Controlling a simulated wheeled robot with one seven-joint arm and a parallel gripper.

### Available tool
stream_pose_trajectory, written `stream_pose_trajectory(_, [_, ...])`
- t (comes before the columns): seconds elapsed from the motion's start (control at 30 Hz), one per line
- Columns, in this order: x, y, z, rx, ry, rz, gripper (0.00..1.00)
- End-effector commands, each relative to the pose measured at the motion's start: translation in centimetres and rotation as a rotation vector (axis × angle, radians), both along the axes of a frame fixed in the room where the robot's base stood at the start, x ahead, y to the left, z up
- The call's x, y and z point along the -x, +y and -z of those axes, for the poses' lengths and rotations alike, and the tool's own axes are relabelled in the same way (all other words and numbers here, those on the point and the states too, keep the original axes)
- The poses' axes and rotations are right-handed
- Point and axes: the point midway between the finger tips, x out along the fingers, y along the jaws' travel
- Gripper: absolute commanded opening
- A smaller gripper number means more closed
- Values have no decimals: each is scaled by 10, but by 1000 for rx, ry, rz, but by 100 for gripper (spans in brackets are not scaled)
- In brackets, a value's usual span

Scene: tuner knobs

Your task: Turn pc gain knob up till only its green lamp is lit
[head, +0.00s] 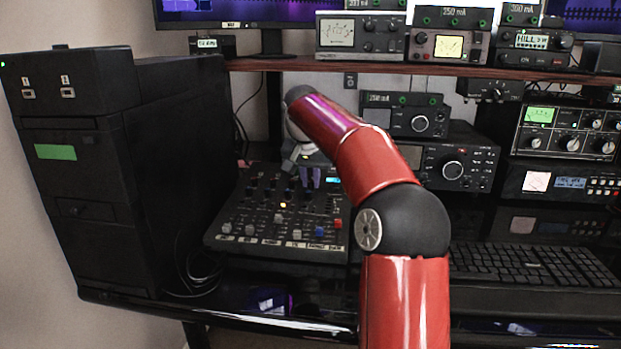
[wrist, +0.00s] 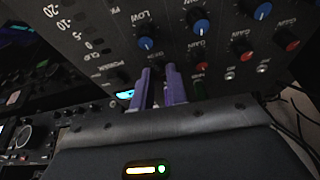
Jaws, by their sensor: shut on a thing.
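The mixer (head: 262,226) is a dark panel with rows of knobs and several coloured caps, left of my arm in the head view. My gripper (head: 308,178) has purple fingers and reaches down to its back part. In the wrist view my gripper (wrist: 160,92) is shut at the panel, on what looks like a small knob hidden between the fingertips. I cannot read a pc gain label, and I cannot make out its lamps. Beside the fingers are a blue knob under a LOW label (wrist: 146,43) and a red gain knob (wrist: 201,68).
Other blue knobs (wrist: 201,25) and red gain knobs (wrist: 246,56) stand to the right in the wrist view. A black computer tower (head: 100,170) stands left of the mixer. Radio sets (head: 455,168) and a keyboard (head: 530,262) are at the right. A shelf (head: 300,64) crosses above.

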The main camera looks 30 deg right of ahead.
Motion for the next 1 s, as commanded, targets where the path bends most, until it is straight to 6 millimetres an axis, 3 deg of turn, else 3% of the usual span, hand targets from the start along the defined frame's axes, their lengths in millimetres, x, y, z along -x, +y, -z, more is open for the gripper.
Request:
stream_pose_trajectory(0.7, [-3,3,-1,-45,-33,544,0])
stream_pose_trajectory(1.0, [-3,2,-1,-57,-41,673,0])
